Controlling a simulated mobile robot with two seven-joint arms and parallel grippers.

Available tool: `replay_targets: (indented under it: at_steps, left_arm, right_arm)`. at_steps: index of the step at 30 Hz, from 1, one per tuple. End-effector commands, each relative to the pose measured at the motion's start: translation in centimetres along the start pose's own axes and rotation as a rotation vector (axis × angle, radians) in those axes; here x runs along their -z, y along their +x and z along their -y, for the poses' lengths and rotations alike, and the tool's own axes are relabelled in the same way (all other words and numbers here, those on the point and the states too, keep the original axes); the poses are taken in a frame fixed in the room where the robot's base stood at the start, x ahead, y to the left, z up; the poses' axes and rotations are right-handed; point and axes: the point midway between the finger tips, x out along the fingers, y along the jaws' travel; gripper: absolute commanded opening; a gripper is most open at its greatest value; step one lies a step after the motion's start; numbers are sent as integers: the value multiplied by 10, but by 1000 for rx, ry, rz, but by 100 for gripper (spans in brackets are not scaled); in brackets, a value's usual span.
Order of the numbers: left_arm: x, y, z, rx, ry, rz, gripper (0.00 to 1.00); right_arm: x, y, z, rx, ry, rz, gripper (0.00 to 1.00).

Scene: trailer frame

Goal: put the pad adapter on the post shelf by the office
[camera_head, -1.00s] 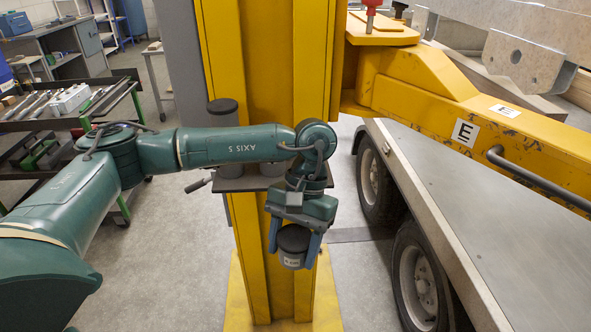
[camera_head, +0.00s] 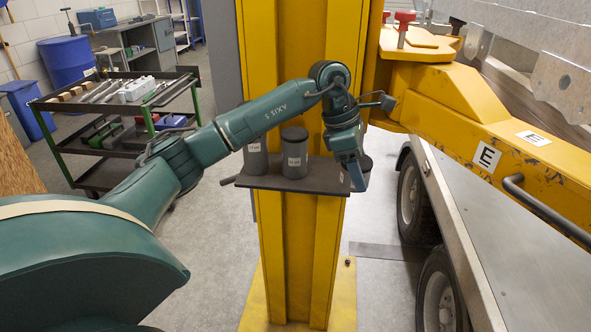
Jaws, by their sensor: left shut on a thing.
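My left gripper (camera_head: 359,176) is shut on a dark grey cylinder, the pad adapter (camera_head: 367,163), at the right end of the post shelf. The gripper's fingers hide most of the adapter, and I cannot tell whether it touches the shelf. The post shelf (camera_head: 315,184) is a dark plate on the yellow post. Two dark grey labelled cylinders stand upright on it, one in the middle (camera_head: 294,150) and one at the left (camera_head: 254,160), partly behind my arm. My right gripper is not in view.
The yellow post (camera_head: 297,255) rises in the middle. At right is a yellow trailer frame (camera_head: 455,100) with a grey fender (camera_head: 510,235) and wheels. A tool cart (camera_head: 110,135) and blue drum (camera_head: 68,60) stand at left. The floor left of the post is clear.

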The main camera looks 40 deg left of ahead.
Motion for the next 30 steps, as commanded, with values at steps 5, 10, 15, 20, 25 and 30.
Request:
replay_targets:
  at_steps: [5, 10, 15, 20, 25, 30]
  left_arm:
    - [3, -30, -35, -199, -465, 5, 17]
    - [13, -55, -63, -366, -874, 4, 17]
    - [23, -71, -80, -482, -1160, 3, 17]
    - [32, -70, -87, -527, -1273, -2, 17]
    - [44, -43, -86, -531, -1283, -5, 17]
    - [52, -23, -87, -531, -1282, 0, 17]
  right_arm:
    - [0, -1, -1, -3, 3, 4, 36]
    - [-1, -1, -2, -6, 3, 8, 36]
    - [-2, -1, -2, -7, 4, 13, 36]
    - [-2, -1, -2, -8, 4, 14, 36]
    - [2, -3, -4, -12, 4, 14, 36]
    - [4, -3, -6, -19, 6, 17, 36]
